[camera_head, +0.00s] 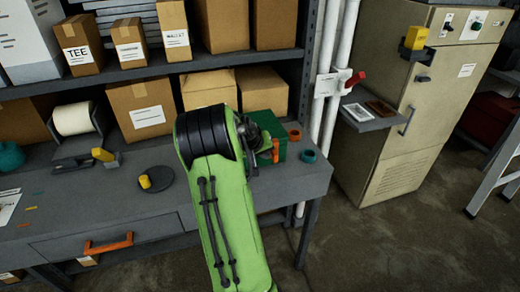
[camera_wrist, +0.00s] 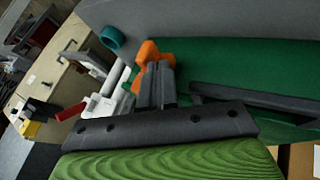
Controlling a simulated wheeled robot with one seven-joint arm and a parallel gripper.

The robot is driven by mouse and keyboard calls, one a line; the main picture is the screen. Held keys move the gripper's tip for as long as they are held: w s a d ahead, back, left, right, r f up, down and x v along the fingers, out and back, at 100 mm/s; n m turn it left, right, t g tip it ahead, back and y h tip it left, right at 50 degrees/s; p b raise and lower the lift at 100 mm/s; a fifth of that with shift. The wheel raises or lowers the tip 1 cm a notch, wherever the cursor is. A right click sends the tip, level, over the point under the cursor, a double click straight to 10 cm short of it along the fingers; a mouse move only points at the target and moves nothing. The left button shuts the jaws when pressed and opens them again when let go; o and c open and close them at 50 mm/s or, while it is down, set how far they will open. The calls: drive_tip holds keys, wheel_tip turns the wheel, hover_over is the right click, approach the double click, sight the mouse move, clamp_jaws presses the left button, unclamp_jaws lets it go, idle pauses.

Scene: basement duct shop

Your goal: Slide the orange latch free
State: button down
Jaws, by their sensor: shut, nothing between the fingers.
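The orange latch (camera_head: 276,151) is on the front right of a green box (camera_head: 270,125) on the grey workbench. In the wrist view the orange latch (camera_wrist: 149,50) shows just beyond the fingertips, against the dark green box (camera_wrist: 240,60). My gripper (camera_wrist: 158,68) is shut with nothing between its fingers. Its tips overlap the latch's lower part in the picture; I cannot tell whether they touch it. In the head view my arm and wrist hide much of the box and the gripper's fingers.
A teal roll (camera_head: 309,156) and an orange ring (camera_head: 295,135) lie right of the box, near the bench's end. Cardboard boxes (camera_head: 208,89) stand behind on the bench. White pipes (camera_head: 337,70) and a beige cabinet (camera_head: 405,110) stand to the right.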

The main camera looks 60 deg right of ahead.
drive_tip(key=shift+x, duration=0.8)
drive_tip(key=shift+s, duration=0.1)
drive_tip(key=s+d, duration=0.1)
drive_tip(key=s+d+b, duration=0.1)
drive_tip(key=s+d, duration=0.1)
drive_tip(key=shift+s+d, duration=0.25)
drive_tip(key=shift+r, duration=0.1)
